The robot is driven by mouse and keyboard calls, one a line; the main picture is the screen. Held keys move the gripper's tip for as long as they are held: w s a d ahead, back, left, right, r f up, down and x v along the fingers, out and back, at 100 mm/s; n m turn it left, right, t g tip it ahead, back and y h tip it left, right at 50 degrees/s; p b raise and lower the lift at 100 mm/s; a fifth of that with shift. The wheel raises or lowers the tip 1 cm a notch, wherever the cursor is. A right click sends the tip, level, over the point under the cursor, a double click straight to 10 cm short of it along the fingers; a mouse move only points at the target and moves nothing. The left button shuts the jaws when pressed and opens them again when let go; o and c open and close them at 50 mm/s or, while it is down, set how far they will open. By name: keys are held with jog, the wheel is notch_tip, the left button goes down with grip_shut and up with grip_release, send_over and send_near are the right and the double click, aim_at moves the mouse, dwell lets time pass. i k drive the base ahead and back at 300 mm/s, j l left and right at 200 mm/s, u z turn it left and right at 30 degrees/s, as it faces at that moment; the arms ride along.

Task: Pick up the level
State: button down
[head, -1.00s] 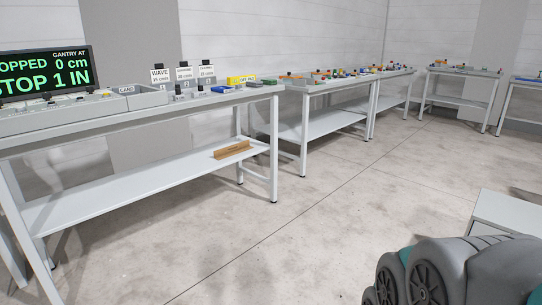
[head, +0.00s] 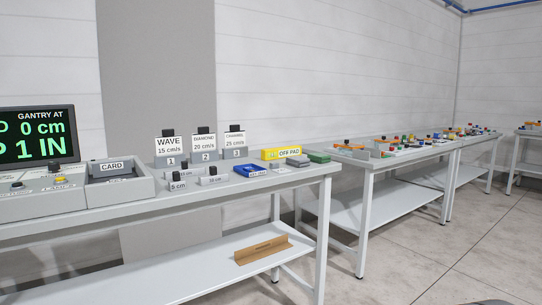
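I cannot make out a level for certain in the head view. A yellow bar-shaped block (head: 283,153) with a label that seems to read "OFF PAD" lies near the right end of the nearest bench (head: 120,211). A brown angled piece (head: 262,249) rests on that bench's lower shelf. My gripper is not in view.
A blue item (head: 250,170), a green block (head: 318,157) and a display (head: 40,136) are also there. More benches (head: 365,162) stand right; floor (head: 420,265) is clear.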

aim_at(276, 154)
jog(key=i+l, duration=0.1)
jog(key=i, duration=0.5)
jog(key=i+l, duration=0.1)
jog(key=i, duration=0.55)
jog(key=l+z, duration=0.05)
